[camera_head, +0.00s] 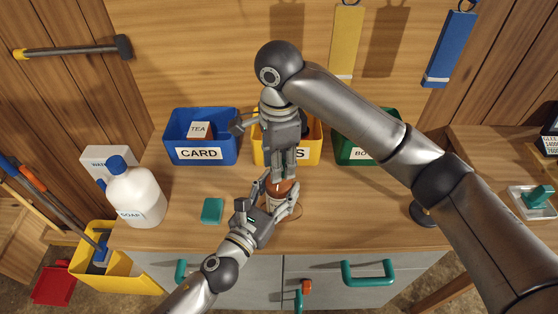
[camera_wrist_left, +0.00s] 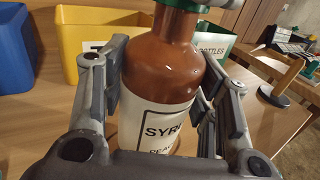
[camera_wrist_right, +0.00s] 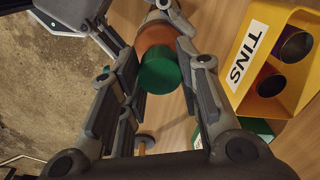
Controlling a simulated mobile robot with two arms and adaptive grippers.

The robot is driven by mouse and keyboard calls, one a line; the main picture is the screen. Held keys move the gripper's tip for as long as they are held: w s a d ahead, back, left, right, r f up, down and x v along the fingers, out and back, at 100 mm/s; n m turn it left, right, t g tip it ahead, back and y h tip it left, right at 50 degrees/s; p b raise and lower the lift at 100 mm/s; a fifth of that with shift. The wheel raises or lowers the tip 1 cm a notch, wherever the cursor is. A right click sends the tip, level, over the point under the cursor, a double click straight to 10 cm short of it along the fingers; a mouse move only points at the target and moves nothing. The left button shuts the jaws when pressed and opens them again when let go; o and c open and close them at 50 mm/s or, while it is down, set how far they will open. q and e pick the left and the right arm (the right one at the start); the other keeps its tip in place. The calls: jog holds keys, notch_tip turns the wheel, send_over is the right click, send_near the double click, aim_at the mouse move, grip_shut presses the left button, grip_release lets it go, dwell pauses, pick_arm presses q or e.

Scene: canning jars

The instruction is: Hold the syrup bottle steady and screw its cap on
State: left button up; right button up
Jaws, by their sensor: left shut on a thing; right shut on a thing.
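The brown syrup bottle (camera_head: 285,187) stands upright near the table's front, its white label facing the left wrist view (camera_wrist_left: 165,70). My left gripper (camera_head: 277,194) is shut around the bottle's body, one finger on each side. The green cap (camera_wrist_right: 160,72) is between the fingertips of my right gripper (camera_wrist_right: 158,75), which is shut on it from above. In the left wrist view a sliver of the cap (camera_wrist_left: 217,3) shows at the top of the bottle's neck. I cannot tell how far it sits on the thread.
Blue (camera_head: 200,131), yellow (camera_head: 262,153) and green (camera_head: 352,151) bins stand behind the bottle. A white soap jug (camera_head: 137,194) stands at the left, with a green block (camera_head: 212,210) between it and the bottle. The table right of the bottle is mostly clear.

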pick_arm(q)
jog(key=shift+f, duration=0.25)
pick_arm(e)
jog(key=shift+r, duration=0.1)
jog(key=m, duration=0.4)
pick_arm(q)
jog(key=shift+s, duration=0.1)
pick_arm(e)
jog(key=o, duration=1.2)
jog(key=shift+m, duration=0.3)
pick_arm(q)
jog(key=shift+r, duration=0.1)
pick_arm(e)
notch_tip(320, 180, up, 12)
